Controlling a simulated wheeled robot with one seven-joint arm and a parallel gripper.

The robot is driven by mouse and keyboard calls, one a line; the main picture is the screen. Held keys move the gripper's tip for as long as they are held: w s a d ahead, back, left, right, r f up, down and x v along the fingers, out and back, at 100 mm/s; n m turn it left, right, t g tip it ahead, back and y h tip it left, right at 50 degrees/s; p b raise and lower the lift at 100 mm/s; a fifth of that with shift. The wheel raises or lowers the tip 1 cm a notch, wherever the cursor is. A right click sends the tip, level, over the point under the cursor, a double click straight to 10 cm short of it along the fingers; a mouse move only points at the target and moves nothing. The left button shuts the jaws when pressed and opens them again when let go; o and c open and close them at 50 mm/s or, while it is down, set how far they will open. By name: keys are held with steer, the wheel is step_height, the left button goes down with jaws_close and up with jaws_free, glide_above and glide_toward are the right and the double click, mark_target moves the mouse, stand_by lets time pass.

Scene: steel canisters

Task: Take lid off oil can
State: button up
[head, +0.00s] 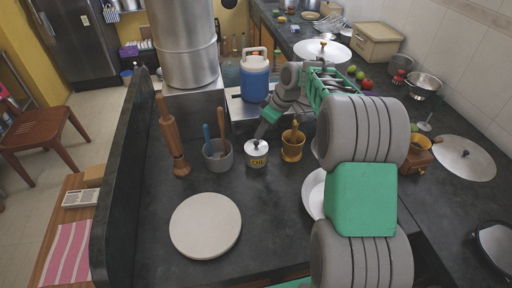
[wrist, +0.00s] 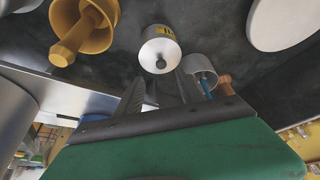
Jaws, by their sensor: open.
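The oil can (head: 256,157) is a small white canister with a yellow label, upright on the dark counter. Its lid (head: 256,145) with a dark knob is on top. In the wrist view the oil can (wrist: 160,33) shows from above, with the lid (wrist: 158,55) and its knob toward my fingers. My gripper (wrist: 160,92) is open and empty, its two dark fingers apart and short of the knob in the picture. In the head view my gripper (head: 263,130) is just above and behind the can, partly hidden by my own wrist.
A grey pot (head: 218,157) with utensils stands left of the can, and a brass mortar with pestle (head: 292,146) right of it. A wooden mill (head: 174,140), a round pale board (head: 205,225) and a blue jug (head: 254,78) are nearby.

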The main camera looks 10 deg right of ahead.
mark_target(257, 142)
steer(key=p+x, duration=0.1)
steer(key=x, duration=0.6)
steer(key=shift+s+p, duration=0.15)
steer(key=shift+p, duration=0.15)
jaws_close()
steer(key=shift+r, duration=0.1)
